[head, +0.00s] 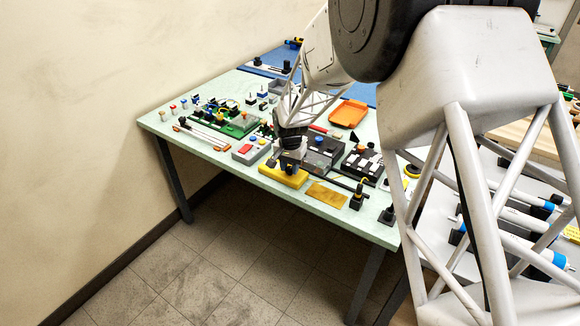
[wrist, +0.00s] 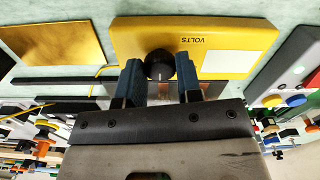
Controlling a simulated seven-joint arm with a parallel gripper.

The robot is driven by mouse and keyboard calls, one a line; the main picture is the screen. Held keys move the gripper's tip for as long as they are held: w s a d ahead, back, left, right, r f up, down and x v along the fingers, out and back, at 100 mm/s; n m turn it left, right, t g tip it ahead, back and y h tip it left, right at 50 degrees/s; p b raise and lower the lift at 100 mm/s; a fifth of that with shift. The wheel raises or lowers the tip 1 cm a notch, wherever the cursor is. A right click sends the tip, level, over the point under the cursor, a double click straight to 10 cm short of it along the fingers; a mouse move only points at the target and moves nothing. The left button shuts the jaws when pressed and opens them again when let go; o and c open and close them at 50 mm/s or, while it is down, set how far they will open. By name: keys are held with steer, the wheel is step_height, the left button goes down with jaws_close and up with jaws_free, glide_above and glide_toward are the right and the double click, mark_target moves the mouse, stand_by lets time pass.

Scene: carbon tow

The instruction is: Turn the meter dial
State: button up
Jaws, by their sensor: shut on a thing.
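The meter is a yellow box (wrist: 221,39) marked VOLTS, with a pale blank panel on its face. It also shows near the table's front edge in the head view (head: 268,171). Its black round dial (wrist: 159,66) sits between the two blue fingers of my gripper (wrist: 160,78) in the wrist view. The fingers are closed on the dial from both sides. In the head view my gripper (head: 291,150) is over the meter, and the dial there is small and dark. The dial's pointer setting cannot be read.
A grey box (head: 250,151) with a red button stands left of the meter. A copper-coloured sheet (head: 326,195) lies to its right. Dark panels (head: 362,166) and an orange tray (head: 348,112) lie farther back. The pale green table (head: 160,120) is crowded.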

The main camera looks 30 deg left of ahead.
mark_target(290, 169)
steer(key=o, duration=0.9)
steer(key=shift+o, duration=0.2)
steer(key=shift+r, duration=0.15)
steer(key=shift+r, duration=3.75)
